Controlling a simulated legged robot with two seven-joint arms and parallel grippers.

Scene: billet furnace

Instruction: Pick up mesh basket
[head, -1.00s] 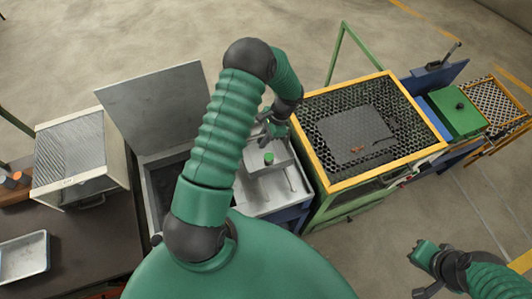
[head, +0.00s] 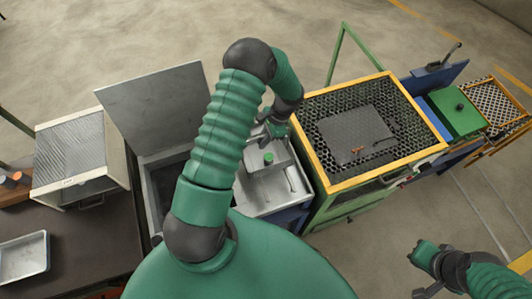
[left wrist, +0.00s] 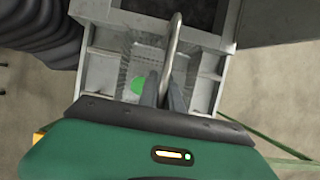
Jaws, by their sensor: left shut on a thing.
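In the left wrist view the mesh basket (left wrist: 142,62) shows as a fine, see-through wire mesh inside a light metal bay. Its upright grey handle (left wrist: 172,42) rises into my left gripper (left wrist: 168,88), which is shut on it. A round green thing (left wrist: 138,83) shows beside the fingers. In the head view my left gripper (head: 265,127) is over the grey metal unit, and my arm hides much of it; the basket's mesh cannot be made out there. My right gripper (head: 425,285) is low at the right, away from the units, and its jaws are unclear.
The grey tank (head: 163,188) has a raised lid (head: 155,110). A ribbed-top box (head: 72,158) and a metal tray (head: 22,258) are on the dark table at left. Open floor lies behind.

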